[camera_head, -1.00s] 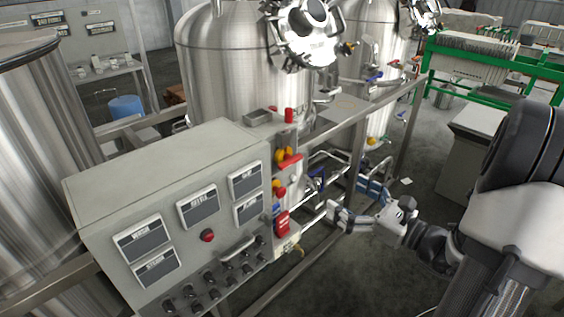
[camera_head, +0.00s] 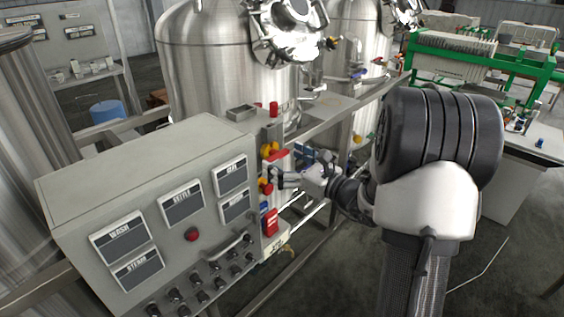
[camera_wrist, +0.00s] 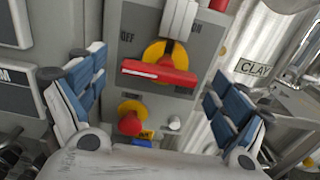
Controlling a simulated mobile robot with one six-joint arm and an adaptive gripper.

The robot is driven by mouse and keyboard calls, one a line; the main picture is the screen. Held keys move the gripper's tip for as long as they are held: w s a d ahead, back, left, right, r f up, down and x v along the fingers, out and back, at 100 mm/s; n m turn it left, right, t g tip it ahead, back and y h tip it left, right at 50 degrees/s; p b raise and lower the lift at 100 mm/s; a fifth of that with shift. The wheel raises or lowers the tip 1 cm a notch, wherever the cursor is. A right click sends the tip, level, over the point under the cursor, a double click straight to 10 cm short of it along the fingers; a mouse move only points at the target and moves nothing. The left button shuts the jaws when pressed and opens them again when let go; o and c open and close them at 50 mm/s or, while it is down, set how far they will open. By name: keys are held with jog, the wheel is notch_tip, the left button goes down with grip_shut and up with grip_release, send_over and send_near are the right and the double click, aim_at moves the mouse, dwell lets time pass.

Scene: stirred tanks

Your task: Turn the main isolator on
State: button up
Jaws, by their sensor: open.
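The main isolator (camera_wrist: 158,72) is a red bar handle on a yellow disc, on a grey plate. Its bar lies roughly level in the wrist view, below the printed OFF at upper left and ON at upper right. In the head view the isolator (camera_head: 279,156) is on the side of the grey control box, partly hidden. My gripper (camera_wrist: 156,70) is open, its blue-padded fingers on either side of the handle in the picture, with no visible contact. In the head view my gripper (camera_head: 277,179) is close to that side, just below the isolator.
A red mushroom button on a yellow ring (camera_wrist: 130,117) sits below the isolator. The grey control box (camera_head: 140,165) has display panels, a red button (camera_head: 191,234) and several black knobs. A red part (camera_head: 270,222) is lower on its side. Steel tanks (camera_head: 210,70) stand behind.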

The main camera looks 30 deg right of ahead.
jog(key=shift+w+a, duration=0.15)
jog(key=shift+w, duration=0.2)
jog(key=shift+c, duration=0.2)
jog(key=c, duration=1)
